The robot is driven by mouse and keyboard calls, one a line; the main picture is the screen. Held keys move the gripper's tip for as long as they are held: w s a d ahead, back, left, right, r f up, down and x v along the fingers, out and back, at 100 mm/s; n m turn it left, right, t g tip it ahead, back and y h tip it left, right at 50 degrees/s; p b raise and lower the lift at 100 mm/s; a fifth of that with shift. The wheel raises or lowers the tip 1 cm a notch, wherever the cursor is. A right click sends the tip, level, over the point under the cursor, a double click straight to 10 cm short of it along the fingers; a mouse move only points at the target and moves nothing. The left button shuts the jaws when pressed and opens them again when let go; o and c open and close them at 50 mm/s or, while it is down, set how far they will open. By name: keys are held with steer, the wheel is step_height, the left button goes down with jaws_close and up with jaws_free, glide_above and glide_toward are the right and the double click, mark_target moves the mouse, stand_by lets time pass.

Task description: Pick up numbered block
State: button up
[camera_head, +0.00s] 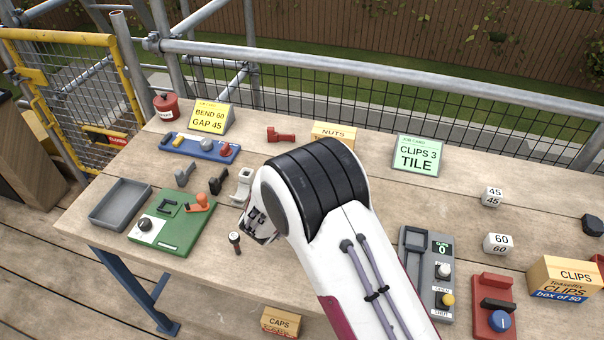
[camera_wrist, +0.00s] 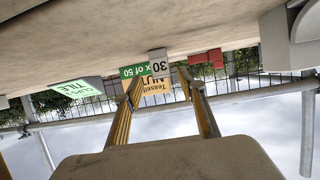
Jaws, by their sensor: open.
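A pale numbered block reading 30 (camera_wrist: 158,63) stands on the bench in the wrist view, where the bench appears upside down. It shows between the two fingers of my gripper (camera_wrist: 163,82), which are apart with nothing held. How far the block is from the fingertips I cannot tell. My arm hides this block in the head view. Two other white numbered blocks, the 45 (camera_head: 492,197) and the 60 (camera_head: 497,243), stand on the right of the bench. In the head view my gripper (camera_head: 258,226) is mostly hidden behind the wrist, low over the middle of the bench.
The nuts box (camera_head: 333,134) and the clips card (camera_head: 418,155) stand at the back. The green fixture (camera_head: 175,232), grey tray (camera_head: 120,204) and small tools lie left. A grey counter panel (camera_head: 425,270), red device (camera_head: 494,308) and clips box (camera_head: 566,280) are right.

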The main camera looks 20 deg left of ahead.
steer(key=shift+x, duration=1.95)
steer(key=shift+a, duration=0.15)
steer(key=shift+c, duration=0.3)
jaws_close()
